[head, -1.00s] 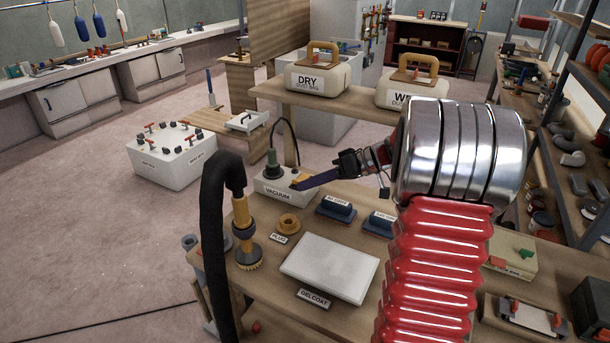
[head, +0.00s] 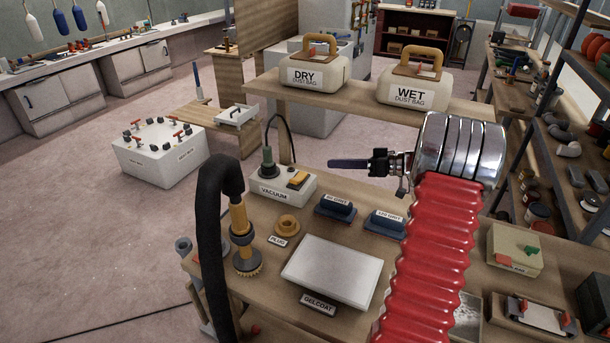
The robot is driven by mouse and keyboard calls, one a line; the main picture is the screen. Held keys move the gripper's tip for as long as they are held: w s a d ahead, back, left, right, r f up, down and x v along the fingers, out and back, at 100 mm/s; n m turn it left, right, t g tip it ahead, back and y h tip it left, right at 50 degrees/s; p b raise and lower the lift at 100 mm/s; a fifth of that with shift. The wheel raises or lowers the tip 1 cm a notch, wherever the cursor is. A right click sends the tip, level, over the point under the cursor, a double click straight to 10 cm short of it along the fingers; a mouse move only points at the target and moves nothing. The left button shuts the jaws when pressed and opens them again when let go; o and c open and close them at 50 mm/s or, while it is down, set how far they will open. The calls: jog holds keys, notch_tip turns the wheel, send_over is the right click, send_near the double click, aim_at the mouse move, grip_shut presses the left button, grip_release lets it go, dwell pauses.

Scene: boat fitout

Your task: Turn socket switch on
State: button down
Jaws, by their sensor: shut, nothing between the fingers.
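The white socket box (head: 268,195) labelled VACUUM sits at the back left of the workbench. A grey-green plug (head: 267,160) with a black cord stands in its left part. The yellow-orange switch (head: 298,179) is on its right part and is uncovered; its exact tilt is too small to tell. My gripper (head: 333,163) points left, with its dark blue fingers shut and empty. It appears above and right of the switch, apart from it.
Blue sanding blocks (head: 335,207), an orange ring (head: 287,224) and a white gelcoat panel (head: 332,271) lie on the bench. Two dust bags, DRY (head: 310,72) and WET (head: 409,90), stand on the shelf (head: 350,99) behind. A black hose (head: 208,240) rises at the left.

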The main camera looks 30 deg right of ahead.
send_over(299, 178)
jog(key=f+v, duration=0.1)
jog(key=v, duration=0.2)
jog(key=shift+s+d+f, duration=0.1)
jog(key=shift+s+f, duration=0.2)
jog(key=shift+f, duration=0.65)
jog(key=f, duration=0.1)
jog(key=a+f, duration=0.1)
jog(key=shift+s+a+f, duration=0.1)
jog(key=shift+a+f, duration=0.05)
jog(key=shift+f, duration=0.25)
jog(key=shift+s+a+f, duration=0.1)
jog(key=shift+a+f, duration=0.1)
jog(key=shift+f, duration=0.3)
